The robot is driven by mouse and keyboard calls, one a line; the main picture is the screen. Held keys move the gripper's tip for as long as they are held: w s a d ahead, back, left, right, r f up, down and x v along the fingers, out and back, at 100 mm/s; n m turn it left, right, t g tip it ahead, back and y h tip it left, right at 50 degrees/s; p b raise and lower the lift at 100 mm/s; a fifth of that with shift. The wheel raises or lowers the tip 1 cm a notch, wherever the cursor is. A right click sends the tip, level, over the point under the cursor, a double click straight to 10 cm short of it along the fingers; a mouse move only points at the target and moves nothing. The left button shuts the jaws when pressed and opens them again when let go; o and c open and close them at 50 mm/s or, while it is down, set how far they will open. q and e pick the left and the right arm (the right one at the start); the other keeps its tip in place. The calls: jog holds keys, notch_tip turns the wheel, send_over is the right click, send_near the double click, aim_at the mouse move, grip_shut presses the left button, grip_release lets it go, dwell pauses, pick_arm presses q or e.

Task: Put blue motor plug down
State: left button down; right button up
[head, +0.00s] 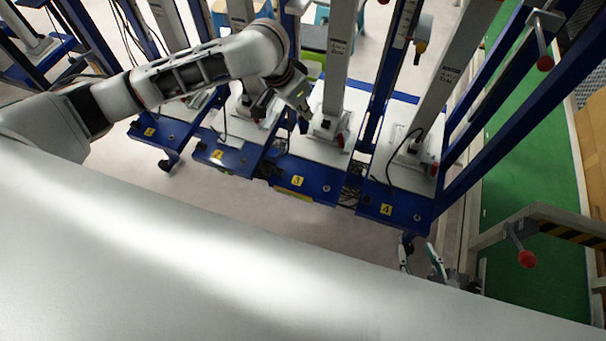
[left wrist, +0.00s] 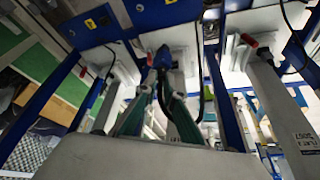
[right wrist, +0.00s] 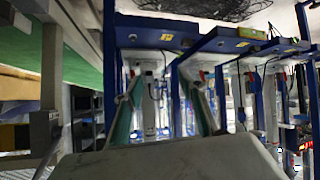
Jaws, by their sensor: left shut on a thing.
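The blue motor plug (left wrist: 162,58) is between the fingertips of my left gripper (left wrist: 160,82) in the left wrist view, and a black cable hangs beside it. In the head view my left gripper (head: 302,108) is above the white base of the station marked 3 (head: 297,181), near its left edge. I cannot make out the plug there, nor tell whether it touches anything below. My right gripper (head: 420,260) is low, in front of the station marked 4 (head: 386,209). Its fingers are spread and empty in the right wrist view (right wrist: 163,110).
Stations marked 2 (head: 217,155) and 1 (head: 149,132) stand to the left, with upright posts and loose cables. A striped barrier with a red knob (head: 527,258) is at the right, beside a green floor strip (head: 530,190). Grey floor (head: 215,200) is open before the stations.

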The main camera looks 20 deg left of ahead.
pick_arm(q)
jog(key=f, duration=0.2)
jog(key=f+m+p, duration=0.1)
jog(key=shift+d+f, duration=0.4)
jog(key=shift+g+h, duration=0.3)
notch_tip(320, 180, down, 21)
jog(key=b, duration=0.7)
jog(key=shift+r, duration=0.25)
pick_arm(e)
jog(key=shift+h, duration=0.3)
jog(key=f, duration=0.1)
jog(key=d+f, duration=0.1)
jog(key=f, duration=0.3)
jog(key=shift+s+d, duration=0.25)
jog(key=shift+s, duration=0.05)
pick_arm(q)
jog(key=c, duration=2.2)
grip_release()
jog(key=shift+o, duration=0.2)
